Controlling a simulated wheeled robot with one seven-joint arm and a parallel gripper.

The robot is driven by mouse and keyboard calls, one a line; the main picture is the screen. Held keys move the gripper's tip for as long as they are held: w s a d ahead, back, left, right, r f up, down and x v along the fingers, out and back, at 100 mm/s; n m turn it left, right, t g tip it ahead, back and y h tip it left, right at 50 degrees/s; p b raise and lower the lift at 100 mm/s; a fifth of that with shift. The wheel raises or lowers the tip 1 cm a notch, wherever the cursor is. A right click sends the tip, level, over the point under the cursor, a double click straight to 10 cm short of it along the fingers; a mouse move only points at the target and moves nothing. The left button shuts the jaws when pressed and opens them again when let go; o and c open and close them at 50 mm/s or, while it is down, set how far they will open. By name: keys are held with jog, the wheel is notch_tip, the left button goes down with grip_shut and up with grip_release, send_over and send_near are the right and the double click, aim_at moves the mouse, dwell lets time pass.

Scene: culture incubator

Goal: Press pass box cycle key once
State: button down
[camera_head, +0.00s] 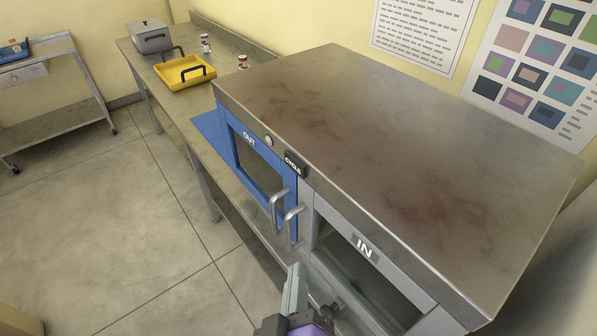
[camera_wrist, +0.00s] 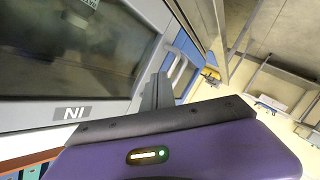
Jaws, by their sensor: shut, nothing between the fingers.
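The pass box (camera_head: 400,150) is a large metal cabinet with a stained steel top. Its front has a blue OUT door (camera_head: 234,150) and a grey IN door (camera_head: 375,268); both look shut. A small black key marked CYCLE (camera_head: 294,163) sits on the front's upper edge between the doors. A round pale button or lamp (camera_head: 268,140) is to its left. My gripper (camera_head: 294,272) is shut and empty, in front of the box and below the key, near the door handles. In the wrist view its fingers (camera_wrist: 158,90) are beside the IN door; the key is not clearly visible there.
The bench (camera_head: 150,70) beyond carries a yellow tray (camera_head: 184,85), a grey lidded box (camera_head: 150,37) and small bottles (camera_head: 205,43). A cart (camera_head: 50,95) stands far left; floor between is clear.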

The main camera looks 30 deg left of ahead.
jog(key=s+a+r+n+t+p, duration=0.1)
jog(key=s+a+r, duration=0.1)
jog(key=a+r, duration=0.8)
notch_tip(320, 180, up, 4)
jog(key=shift+a+r+t, duration=0.1)
jog(key=shift+a+t, duration=0.2)
jog(key=shift+t, duration=0.1)
jog(key=p, duration=0.1)
send_near(285, 159)
jog(key=shift+a+x, duration=0.2)
jog(key=shift+x, duration=0.95)
jog(key=shift+a+x, duration=0.15)
jog(key=shift+x, duration=0.95)
jog(key=shift+w+d, duration=0.15)
jog(key=shift+w, duration=0.1)
jog(key=shift+w+d, duration=0.15)
jog(key=shift+w, duration=0.2)
jog(key=shift+s, duration=0.15)
dwell(0.5)
jog(key=shift+s+a, duration=0.3)
jog(key=shift+s, duration=0.3)
